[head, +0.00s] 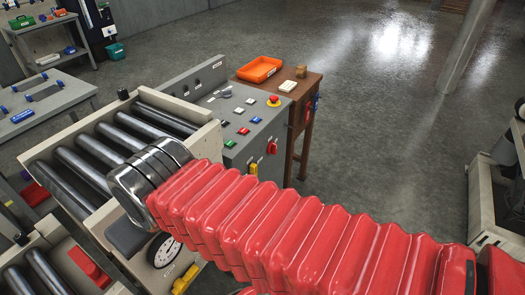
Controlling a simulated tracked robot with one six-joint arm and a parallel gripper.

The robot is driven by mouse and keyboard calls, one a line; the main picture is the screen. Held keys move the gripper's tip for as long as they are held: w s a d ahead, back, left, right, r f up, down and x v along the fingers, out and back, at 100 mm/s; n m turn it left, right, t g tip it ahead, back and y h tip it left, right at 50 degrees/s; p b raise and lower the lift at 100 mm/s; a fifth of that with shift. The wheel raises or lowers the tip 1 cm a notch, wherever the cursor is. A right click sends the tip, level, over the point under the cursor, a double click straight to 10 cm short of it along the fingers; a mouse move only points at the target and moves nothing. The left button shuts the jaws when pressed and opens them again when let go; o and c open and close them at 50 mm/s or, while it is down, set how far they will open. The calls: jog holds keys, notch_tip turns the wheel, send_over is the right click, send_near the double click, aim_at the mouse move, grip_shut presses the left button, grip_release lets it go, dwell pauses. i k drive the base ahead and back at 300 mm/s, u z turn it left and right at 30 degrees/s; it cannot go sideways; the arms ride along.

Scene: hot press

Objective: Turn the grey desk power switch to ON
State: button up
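The grey control desk (243,140) stands just beyond the end of my arm, near the middle of the head view. A red rotary knob (271,148) sits on its side face toward the right; it looks like the power switch, but its label and position are too small to read. My arm, in a red ribbed sleeve, reaches in from the lower right. My gripper (147,182) shows only as a shiny metal body over the rollers, left of the desk and apart from the knob. Its fingers cannot be made out, nor whether it holds anything.
The desk top carries several coloured buttons and a red emergency stop (275,100). A wooden table (312,82) with an orange tray (259,69) stands behind it. Roller conveyors (85,170) lie to the left. Open floor (370,130) stretches right of the desk.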

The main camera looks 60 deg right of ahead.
aim_at(271, 148)
jog(key=u, duration=0.6)
jog(key=k, duration=0.7)
jog(key=z, duration=1.5)
jog(key=i, duration=1)
jog(key=z, duration=0.05)
